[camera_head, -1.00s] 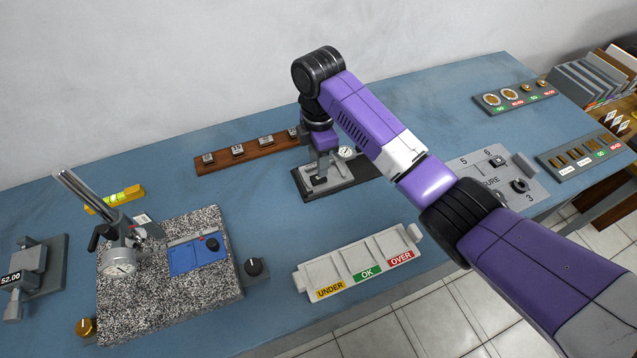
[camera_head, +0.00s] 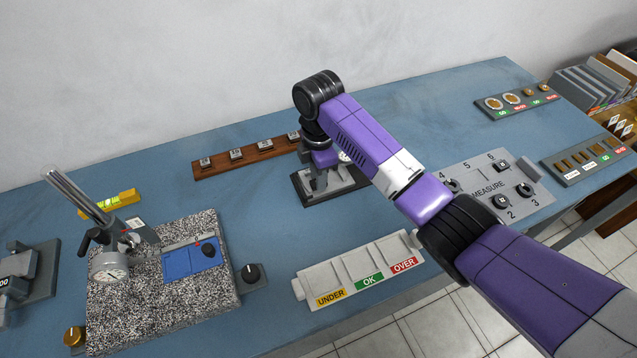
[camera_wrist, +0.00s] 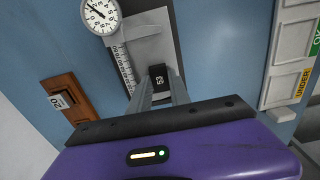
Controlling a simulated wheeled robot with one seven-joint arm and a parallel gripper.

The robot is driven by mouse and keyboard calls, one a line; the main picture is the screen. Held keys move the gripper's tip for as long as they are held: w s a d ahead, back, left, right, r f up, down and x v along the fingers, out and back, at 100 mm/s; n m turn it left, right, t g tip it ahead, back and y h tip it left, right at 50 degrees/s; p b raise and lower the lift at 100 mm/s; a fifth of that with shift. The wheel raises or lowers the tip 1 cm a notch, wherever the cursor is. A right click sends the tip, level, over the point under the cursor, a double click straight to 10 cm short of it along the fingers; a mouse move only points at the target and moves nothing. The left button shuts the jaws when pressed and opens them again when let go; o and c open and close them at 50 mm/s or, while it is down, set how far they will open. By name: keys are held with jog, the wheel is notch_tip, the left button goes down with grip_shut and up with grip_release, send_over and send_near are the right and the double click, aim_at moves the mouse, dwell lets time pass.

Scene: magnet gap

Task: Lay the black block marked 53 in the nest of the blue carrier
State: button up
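The black block marked 53 (camera_wrist: 159,77) shows in the wrist view at the tips of my gripper's fingers. My gripper (camera_head: 318,184) is low over the grey dial device (camera_head: 345,180) at the table's middle. In the wrist view my gripper (camera_wrist: 160,84) has one finger on each side of the block; whether they press on it I cannot tell. The blue carrier (camera_head: 178,265) lies on the speckled granite plate (camera_head: 150,310) at left, with a black knob on its right part. Its nest is too small to make out.
A dial gauge on a stand (camera_head: 108,267) rises beside the carrier's left end. A wooden rack (camera_head: 220,167) with small blocks lies behind. The UNDER/OK/OVER tray (camera_head: 350,285) stands in front, the MEASURE panel (camera_head: 490,188) at right. Blue table between plate and dial device is clear.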

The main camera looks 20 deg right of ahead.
grip_shut()
jog(key=shift+r+p, duration=2.45)
jog(key=shift+r, duration=0.15)
jog(key=shift+s+f, duration=0.1)
